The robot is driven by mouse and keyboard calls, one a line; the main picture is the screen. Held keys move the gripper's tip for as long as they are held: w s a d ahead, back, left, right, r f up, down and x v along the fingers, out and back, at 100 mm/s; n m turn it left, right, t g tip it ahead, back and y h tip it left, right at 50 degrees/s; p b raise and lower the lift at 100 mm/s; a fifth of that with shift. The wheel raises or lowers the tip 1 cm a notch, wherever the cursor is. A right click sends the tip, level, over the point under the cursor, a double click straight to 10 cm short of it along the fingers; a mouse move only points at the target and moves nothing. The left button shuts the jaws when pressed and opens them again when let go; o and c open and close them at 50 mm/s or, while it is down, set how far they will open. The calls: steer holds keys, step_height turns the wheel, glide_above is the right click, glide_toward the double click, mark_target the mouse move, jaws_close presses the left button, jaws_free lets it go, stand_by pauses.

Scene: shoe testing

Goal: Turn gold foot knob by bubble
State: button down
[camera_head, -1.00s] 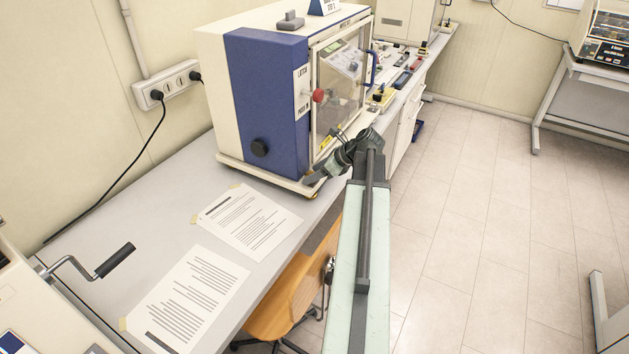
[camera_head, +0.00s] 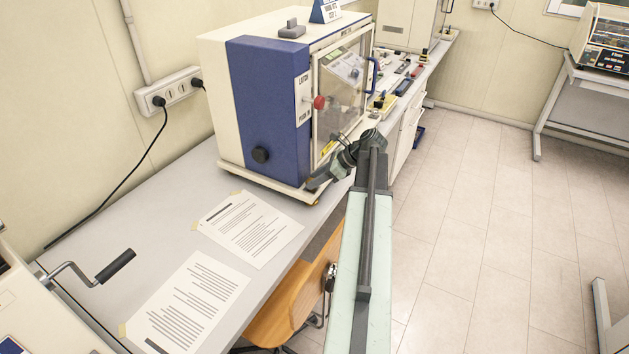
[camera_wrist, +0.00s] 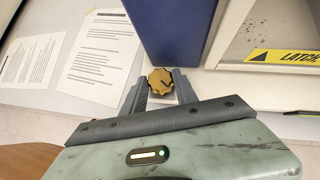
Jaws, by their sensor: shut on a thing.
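The gold foot knob (camera_wrist: 161,81) is a round, scalloped disc with a dark line on its face. It sits at the foot of the blue and cream machine (camera_head: 262,110), at its near corner. My gripper (camera_wrist: 160,88) has its two grey fingers on either side of the knob and is shut on it. In the head view my gripper (camera_head: 314,184) reaches the machine's lower front corner, and it hides the knob there. No bubble level can be made out in either view.
Two printed sheets (camera_head: 249,229) lie on the grey bench left of the machine. A black crank handle (camera_head: 115,266) is at the lower left. A wooden chair (camera_head: 290,305) stands under the bench edge.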

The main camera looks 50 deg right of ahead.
steer(key=n, duration=0.1)
steer(key=n+g+y, duration=0.1)
steer(key=n+y, duration=0.1)
steer(key=shift+w+d+n+g, duration=0.2)
steer(key=shift+d+n+g, duration=0.1)
steer(key=shift+g, duration=0.1)
steer(key=shift+n+g+y, duration=0.4)
steer(key=shift+n, duration=0.5)
steer(key=c, duration=0.9)
jaws_free()
steer(key=shift+c, duration=0.2)
steer(key=shift+r, duration=0.1)
